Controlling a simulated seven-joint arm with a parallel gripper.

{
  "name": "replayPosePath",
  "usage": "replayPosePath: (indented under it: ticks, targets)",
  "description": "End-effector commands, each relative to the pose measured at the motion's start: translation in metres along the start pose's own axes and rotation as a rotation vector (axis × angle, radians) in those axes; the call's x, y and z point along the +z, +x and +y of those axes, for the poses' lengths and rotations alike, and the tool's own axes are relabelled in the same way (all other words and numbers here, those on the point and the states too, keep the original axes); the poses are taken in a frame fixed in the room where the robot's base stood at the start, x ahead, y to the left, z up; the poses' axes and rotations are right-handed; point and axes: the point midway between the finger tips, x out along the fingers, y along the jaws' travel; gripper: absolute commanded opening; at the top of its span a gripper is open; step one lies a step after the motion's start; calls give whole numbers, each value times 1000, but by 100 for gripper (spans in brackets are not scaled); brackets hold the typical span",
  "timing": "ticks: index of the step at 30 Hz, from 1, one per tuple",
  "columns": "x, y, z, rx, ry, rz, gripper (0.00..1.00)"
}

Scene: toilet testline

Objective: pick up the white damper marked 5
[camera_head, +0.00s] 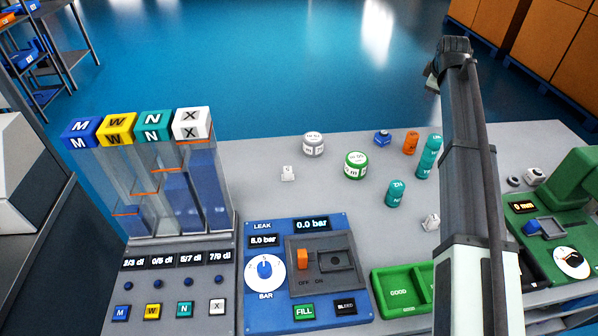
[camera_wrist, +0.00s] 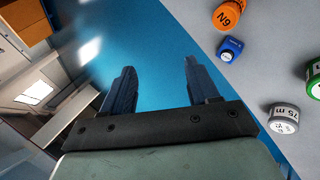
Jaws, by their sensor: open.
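A small white damper (camera_head: 288,173) stands on the grey table left of centre in the head view; its dark mark is too small to read surely. Another small white piece (camera_head: 431,222) lies right of centre, beside my arm, with its mark unclear. I cannot tell for sure which bears the 5. My gripper (camera_wrist: 158,80) is open and empty in the wrist view, with the blue floor beyond its fingers. In the head view it is largely hidden behind my raised arm, beyond the table's far edge. Neither white piece is clearly seen in the wrist view.
Grey-white (camera_head: 313,144) and green-white (camera_head: 356,165) round pieces, a blue piece (camera_head: 382,138), an orange cylinder (camera_head: 411,143) and teal cylinders (camera_head: 396,194) stand on the table. A blue leak tester (camera_head: 355,225), green tray (camera_head: 391,289), column station (camera_head: 135,245) and green machine (camera_head: 575,185) border it.

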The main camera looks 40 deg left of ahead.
Motion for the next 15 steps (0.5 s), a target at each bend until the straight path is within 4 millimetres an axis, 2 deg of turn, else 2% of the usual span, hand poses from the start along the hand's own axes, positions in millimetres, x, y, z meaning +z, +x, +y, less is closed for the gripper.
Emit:
replayPosePath:
  ticks: [1,6,15]
  targets:
    - [-27,-1,-21,-42,-37,11,60]
    - [-102,-9,-91,-187,-158,32,60]
    - [-211,-43,-223,-434,-392,56,60]
